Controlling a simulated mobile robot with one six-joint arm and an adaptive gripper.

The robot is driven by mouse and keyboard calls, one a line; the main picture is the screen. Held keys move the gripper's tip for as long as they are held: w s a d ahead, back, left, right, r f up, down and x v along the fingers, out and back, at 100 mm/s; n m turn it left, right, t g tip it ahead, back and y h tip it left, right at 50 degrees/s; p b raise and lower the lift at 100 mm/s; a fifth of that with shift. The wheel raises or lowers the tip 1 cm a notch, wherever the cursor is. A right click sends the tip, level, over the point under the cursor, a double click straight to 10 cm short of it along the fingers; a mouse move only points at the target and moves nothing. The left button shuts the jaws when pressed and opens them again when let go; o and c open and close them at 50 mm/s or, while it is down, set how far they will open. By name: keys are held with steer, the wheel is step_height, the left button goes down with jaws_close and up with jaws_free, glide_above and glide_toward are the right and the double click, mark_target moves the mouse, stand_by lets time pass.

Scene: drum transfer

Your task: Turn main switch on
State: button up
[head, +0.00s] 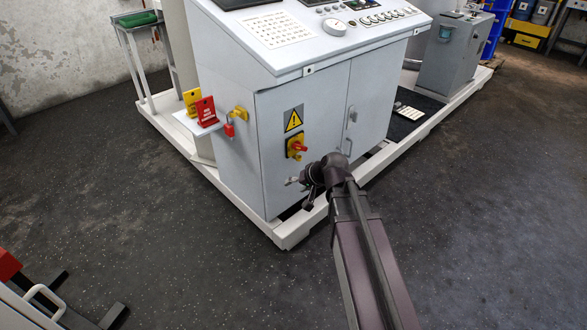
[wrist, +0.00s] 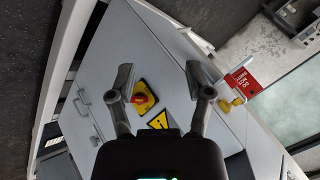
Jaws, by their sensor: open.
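The main switch (head: 297,148) is a red rotary handle on a yellow plate, on the front of the grey control cabinet (head: 270,110), below a yellow warning sign (head: 293,119). In the wrist view the switch (wrist: 143,98) shows between my two fingers, beyond their tips, with its red handle lying across the yellow plate. My gripper (head: 296,181) is in front of the cabinet, just below the switch in the head view. In the wrist view my gripper (wrist: 158,72) is open, with nothing between its fingers. I cannot tell the exact gap to the switch.
A red padlock (head: 229,130) hangs by a yellow fitting on the cabinet's side. Red and yellow tags (head: 205,111) stand on a small side shelf. The sloped console top (head: 300,30) overhangs the cabinet. A white base frame (head: 290,232) runs along the floor. Open floor lies at the left.

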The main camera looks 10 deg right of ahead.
steer(key=s+d+f+n+g+h, duration=0.1)
steer(key=s+d+f+g+h, duration=0.1)
steer(key=s, duration=0.5)
steer(key=s+d+f+n+g+h, duration=0.1)
steer(key=s+d+f+g+h, duration=0.1)
steer(key=s, duration=0.5)
steer(key=shift+d+f+g+h, duration=0.25)
steer(key=shift+d+g+h, duration=0.6)
steer(key=shift+d, duration=0.4)
steer(key=shift+w, duration=0.1)
steer(key=shift+c, duration=0.2)
steer(key=shift+c, duration=0.4)
